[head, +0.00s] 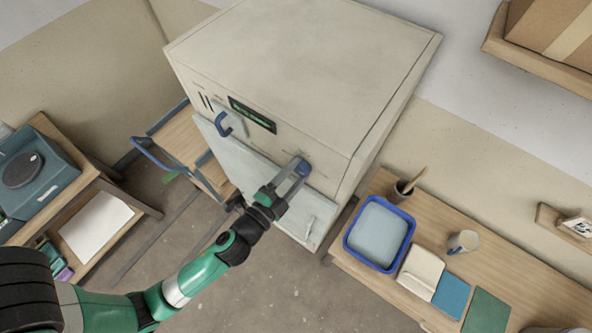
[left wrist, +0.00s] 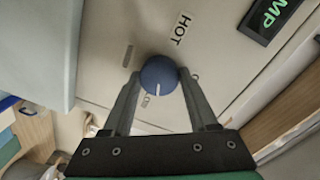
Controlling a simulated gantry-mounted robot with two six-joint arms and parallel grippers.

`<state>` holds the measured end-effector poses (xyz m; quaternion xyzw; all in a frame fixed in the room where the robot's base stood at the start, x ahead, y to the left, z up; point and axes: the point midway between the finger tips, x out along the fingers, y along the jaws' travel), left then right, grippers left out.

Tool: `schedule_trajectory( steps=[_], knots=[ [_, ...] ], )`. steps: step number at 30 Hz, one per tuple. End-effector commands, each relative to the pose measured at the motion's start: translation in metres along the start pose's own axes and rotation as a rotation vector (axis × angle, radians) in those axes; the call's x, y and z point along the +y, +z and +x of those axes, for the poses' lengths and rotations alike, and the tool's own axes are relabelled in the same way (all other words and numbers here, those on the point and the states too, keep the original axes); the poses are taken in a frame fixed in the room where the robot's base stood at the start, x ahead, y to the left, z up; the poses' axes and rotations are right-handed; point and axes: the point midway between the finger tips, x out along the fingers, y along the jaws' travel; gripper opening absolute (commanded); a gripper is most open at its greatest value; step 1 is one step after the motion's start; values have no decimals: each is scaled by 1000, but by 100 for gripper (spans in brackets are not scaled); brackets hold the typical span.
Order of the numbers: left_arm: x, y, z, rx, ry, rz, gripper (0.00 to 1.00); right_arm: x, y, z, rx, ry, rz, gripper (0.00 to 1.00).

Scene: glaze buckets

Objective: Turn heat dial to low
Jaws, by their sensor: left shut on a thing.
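The heat dial (left wrist: 159,75) is a round dark blue knob with a short white pointer line on the kiln's front. In the left wrist view the line points toward the bottom of the picture. A "HOT" label (left wrist: 181,28) lies above it, and smaller marks around it are too small to read. In the head view the dial (head: 303,166) is partly covered by the gripper. My left gripper (head: 295,172) is shut on the dial, with one finger on each side. My right gripper is not in view.
The kiln (head: 300,60) has a green-lit display (head: 252,115), a blue hook-shaped handle (head: 222,125) and a pale front door (head: 245,170). A bench (head: 455,225) at right holds a blue tray (head: 348,240) and cups.

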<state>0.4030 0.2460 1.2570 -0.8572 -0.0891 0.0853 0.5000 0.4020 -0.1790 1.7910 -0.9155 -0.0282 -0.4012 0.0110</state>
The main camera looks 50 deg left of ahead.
Motion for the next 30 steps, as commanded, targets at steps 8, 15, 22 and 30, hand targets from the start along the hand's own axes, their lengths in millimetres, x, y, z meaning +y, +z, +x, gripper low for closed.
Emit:
schedule_trajectory(
  steps=[8,15,22,30],
  knots=[
    [-1,-1,0,-11,-3,207,3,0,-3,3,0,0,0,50],
    [0,-2,0,-16,-5,313,3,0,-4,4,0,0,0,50],
    [0,-2,0,-18,-5,349,3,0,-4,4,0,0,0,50],
    [0,-2,0,-18,-5,351,3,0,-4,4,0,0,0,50]
  ],
)
